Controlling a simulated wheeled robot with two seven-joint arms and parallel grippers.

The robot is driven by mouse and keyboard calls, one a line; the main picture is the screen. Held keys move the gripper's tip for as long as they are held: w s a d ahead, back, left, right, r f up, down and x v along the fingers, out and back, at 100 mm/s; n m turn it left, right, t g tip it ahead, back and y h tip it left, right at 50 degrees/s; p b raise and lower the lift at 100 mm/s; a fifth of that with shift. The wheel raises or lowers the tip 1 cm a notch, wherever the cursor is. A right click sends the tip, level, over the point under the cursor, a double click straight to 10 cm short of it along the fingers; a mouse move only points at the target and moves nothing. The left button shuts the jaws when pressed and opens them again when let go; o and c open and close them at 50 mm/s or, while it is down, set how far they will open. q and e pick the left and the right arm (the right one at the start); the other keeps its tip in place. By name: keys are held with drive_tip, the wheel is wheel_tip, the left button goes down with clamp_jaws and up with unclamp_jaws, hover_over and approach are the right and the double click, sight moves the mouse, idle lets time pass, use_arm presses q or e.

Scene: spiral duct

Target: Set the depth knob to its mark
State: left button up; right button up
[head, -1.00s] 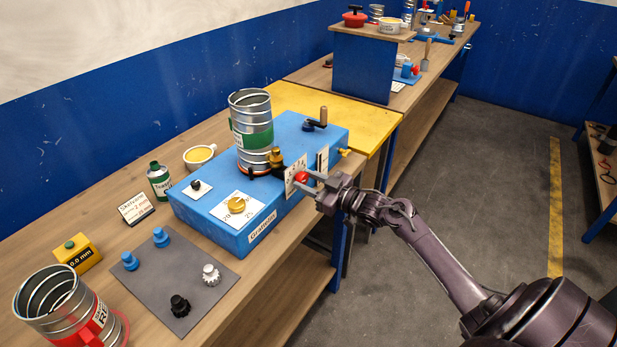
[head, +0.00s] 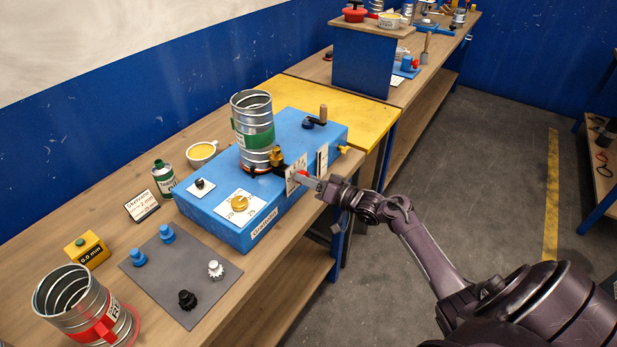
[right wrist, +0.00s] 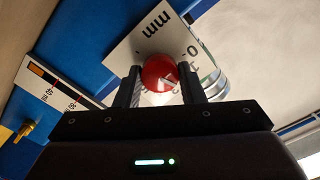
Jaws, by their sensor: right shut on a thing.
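The depth knob is a red round knob (right wrist: 160,74) with a light pointer mark, in front of a white scale plate (right wrist: 150,33) marked "mm" in the right wrist view. The plate (head: 296,176) stands on the front face of the blue machine (head: 285,140) in the head view. My right gripper (right wrist: 160,84) has its two fingers on either side of the red knob and is shut on it. In the head view my right gripper (head: 312,180) reaches the plate from the right and covers most of the knob. The exact pointer reading is unclear. My left gripper is not in view.
A yellow dial (head: 239,203) and a ribbed metal duct (head: 252,125) are on the machine. A red-banded duct (head: 80,305) stands front left. Open floor lies right.

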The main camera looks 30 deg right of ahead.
drive_tip(key=shift+f+m, duration=0.1)
drive_tip(key=shift+m, duration=0.4)
drive_tip(key=o, duration=1)
drive_tip(key=b+v, duration=0.1)
drive_tip(key=v, duration=0.6)
drive_tip(key=shift+s+d+b, duration=0.1)
drive_tip(key=shift+s+b, duration=0.2)
drive_tip(key=shift+s, duration=0.05)
